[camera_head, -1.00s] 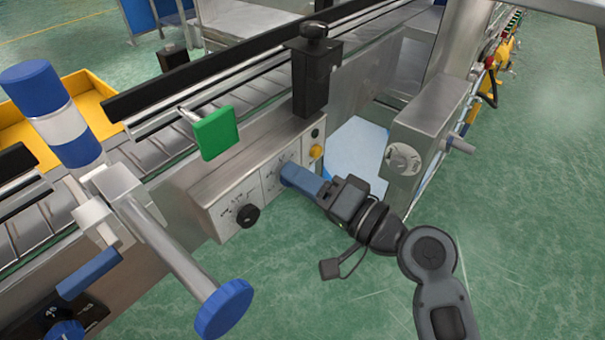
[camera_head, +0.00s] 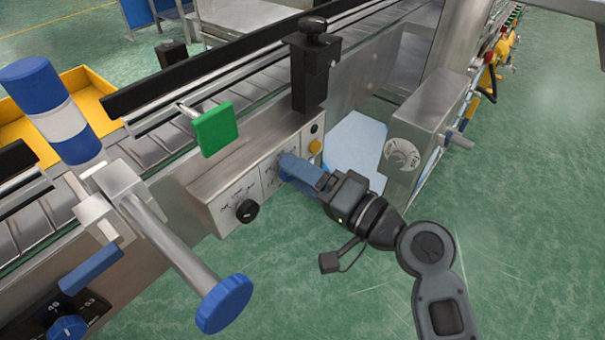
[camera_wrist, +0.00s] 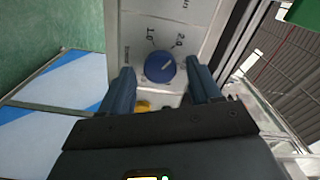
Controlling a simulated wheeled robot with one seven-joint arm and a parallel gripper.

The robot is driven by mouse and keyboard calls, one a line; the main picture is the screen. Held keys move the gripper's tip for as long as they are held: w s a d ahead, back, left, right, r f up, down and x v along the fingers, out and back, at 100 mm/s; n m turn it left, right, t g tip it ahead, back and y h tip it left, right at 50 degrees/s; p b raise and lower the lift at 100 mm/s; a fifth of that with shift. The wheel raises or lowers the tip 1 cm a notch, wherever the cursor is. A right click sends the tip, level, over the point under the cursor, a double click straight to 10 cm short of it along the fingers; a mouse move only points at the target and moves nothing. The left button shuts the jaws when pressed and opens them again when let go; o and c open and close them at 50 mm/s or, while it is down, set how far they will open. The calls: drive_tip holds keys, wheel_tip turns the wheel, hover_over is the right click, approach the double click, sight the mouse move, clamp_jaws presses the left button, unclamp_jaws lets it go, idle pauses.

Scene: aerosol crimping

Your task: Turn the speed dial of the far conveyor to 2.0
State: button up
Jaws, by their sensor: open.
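The speed dial (camera_wrist: 160,67) is a round blue knob with a white pointer mark, on a pale panel with printed 1.0 and 2.0 labels in the wrist view. The mark slants toward the upper right, on the 2.0 side; the exact setting is too small to read. My gripper (camera_wrist: 159,72) is open, one blue finger on each side of the dial. I cannot tell whether the fingers touch it. In the head view my gripper (camera_head: 284,164) is at the control panel (camera_head: 215,200), and its fingers hide the dial.
A black knob (camera_head: 247,211) sits left of my gripper on the same panel, and a yellow button (camera_head: 315,147) sits to its right. A grey box with a round dial (camera_head: 402,153) stands right of my arm. A blue handwheel (camera_head: 224,304) sticks out in front. Open green floor lies at right.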

drive_tip(key=v, duration=0.8)
drive_tip(key=shift+b, duration=0.4)
drive_tip(key=s+d+f+m+t+h+p, duration=0.1)
drive_tip(key=s+d+f+h, duration=0.35)
drive_tip(key=s, duration=0.25)
drive_tip(key=s+d+f+m+t+h+p, duration=0.1)
drive_tip(key=s+d+f+h+p, duration=0.1)
drive_tip(key=s+d+f+h, duration=0.4)
drive_tip(key=s+d+r+n+t+h+p, duration=0.1)
drive_tip(key=s+d+r+n+h, duration=0.1)
drive_tip(key=s+r, duration=0.4)
drive_tip(key=s+d+r+n+h+p, duration=0.1)
drive_tip(key=s+d+r+n, duration=0.2)
drive_tip(key=s+r, duration=0.4)
drive_tip(key=s, duration=0.6)
drive_tip(key=shift+d+t+h, duration=0.2)
drive_tip(key=shift+t+h, duration=0.15)
drive_tip(key=shift+t, duration=0.05)
drive_tip(key=shift+r, duration=0.15)
